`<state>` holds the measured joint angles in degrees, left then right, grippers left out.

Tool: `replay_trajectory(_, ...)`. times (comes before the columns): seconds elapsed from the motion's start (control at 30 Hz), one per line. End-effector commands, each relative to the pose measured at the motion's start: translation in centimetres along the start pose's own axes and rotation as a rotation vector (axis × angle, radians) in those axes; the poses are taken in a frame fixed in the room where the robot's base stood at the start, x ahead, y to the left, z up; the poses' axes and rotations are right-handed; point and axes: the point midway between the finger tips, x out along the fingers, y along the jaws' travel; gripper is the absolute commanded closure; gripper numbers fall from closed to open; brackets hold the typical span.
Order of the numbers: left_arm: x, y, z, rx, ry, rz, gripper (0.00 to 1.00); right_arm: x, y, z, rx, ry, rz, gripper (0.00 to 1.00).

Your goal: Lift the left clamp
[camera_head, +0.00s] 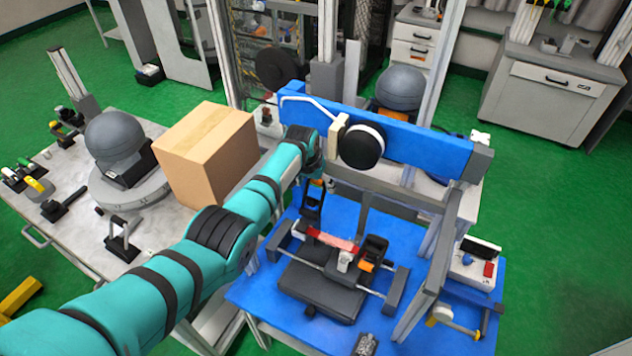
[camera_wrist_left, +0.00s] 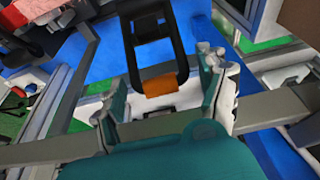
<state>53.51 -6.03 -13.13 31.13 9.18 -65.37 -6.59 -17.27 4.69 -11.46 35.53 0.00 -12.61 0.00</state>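The left clamp (camera_head: 312,203) is a black open frame with an orange tab, at the left side of the fixture on the blue table. In the left wrist view the clamp (camera_wrist_left: 178,45) stands ahead, its orange tab at the near end. My left gripper (camera_wrist_left: 162,80) is open, with one finger to each side of the orange tab and a visible gap to it. In the head view my left arm reaches in from the left, and the wrist largely hides the fingers. The right clamp (camera_head: 373,250) is a similar black part with an orange tab. My right gripper is not in view.
A reddish piece (camera_head: 332,240) lies between the clamps. A blue beam (camera_head: 430,148) with a black round disc (camera_head: 361,146) crosses behind the fixture. A cardboard box (camera_head: 206,155) stands left of my arm. A control box (camera_head: 474,265) sits at the right.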

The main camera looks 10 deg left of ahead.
Motion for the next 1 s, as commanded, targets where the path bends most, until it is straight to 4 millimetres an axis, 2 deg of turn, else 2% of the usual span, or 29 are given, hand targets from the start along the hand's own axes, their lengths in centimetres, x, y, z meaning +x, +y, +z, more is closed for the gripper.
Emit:
replay_trajectory(0.27,-1.1,-0.1,-0.1,0.0,0.001,0.0,0.25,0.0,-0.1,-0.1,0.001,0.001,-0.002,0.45)
replay_trajectory(0.7,-6.4,-0.1,-0.1,0.0,0.001,0.0,0.25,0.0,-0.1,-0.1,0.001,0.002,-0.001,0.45)
replay_trajectory(1.0,-7.3,-0.1,-0.1,0.0,-0.002,0.0,0.25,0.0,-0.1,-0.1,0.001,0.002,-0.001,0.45)
